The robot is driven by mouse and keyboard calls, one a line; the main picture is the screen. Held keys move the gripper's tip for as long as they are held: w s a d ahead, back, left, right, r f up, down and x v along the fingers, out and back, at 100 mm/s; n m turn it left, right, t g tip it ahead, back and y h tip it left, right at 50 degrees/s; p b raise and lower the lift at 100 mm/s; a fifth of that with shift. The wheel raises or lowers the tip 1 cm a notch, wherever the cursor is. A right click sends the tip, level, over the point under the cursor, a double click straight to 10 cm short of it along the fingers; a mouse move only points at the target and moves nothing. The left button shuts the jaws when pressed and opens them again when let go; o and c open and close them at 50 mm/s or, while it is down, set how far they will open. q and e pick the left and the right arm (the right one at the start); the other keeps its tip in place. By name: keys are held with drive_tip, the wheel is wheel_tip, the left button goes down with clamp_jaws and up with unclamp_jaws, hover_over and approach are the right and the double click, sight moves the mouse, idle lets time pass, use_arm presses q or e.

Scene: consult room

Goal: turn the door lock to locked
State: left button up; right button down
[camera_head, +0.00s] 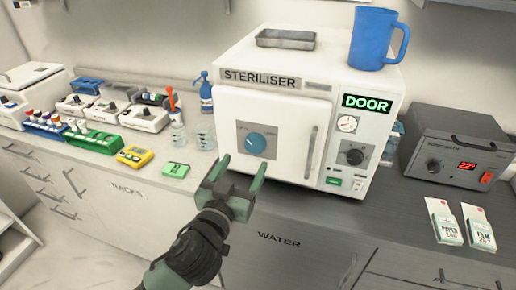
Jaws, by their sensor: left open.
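The white steriliser (225,110) stands on the counter with its door (290,135) shut. The door lock is a round blue knob (256,143) on a grey plate at the door's left half. The plate's small markings are too blurred to read, so I cannot tell the lock's setting. A green display (367,103) on the right panel reads DOOR. My left gripper (238,172) is open and empty, just below and left of the knob in the picture, with no visible contact. My right gripper is out of view.
A metal tray (286,39) and a blue jug (376,40) stand on the steriliser. A vertical handle (310,152) sits right of the knob. Bottles (205,132), a yellow device (134,156) and racks are to the left. A grey heater box (455,145) and packets are to the right.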

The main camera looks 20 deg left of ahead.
sight(254, 146)
use_arm(q)
drive_tip(key=w+p, duration=0.1)
drive_tip(key=w, duration=0.4)
drive_tip(key=shift+w+p, duration=0.25)
drive_tip(key=shift+p, duration=0.05)
drive_tip(key=shift+w+d, duration=0.1)
drive_tip(key=shift+w, duration=0.6)
drive_tip(key=c, duration=1.4)
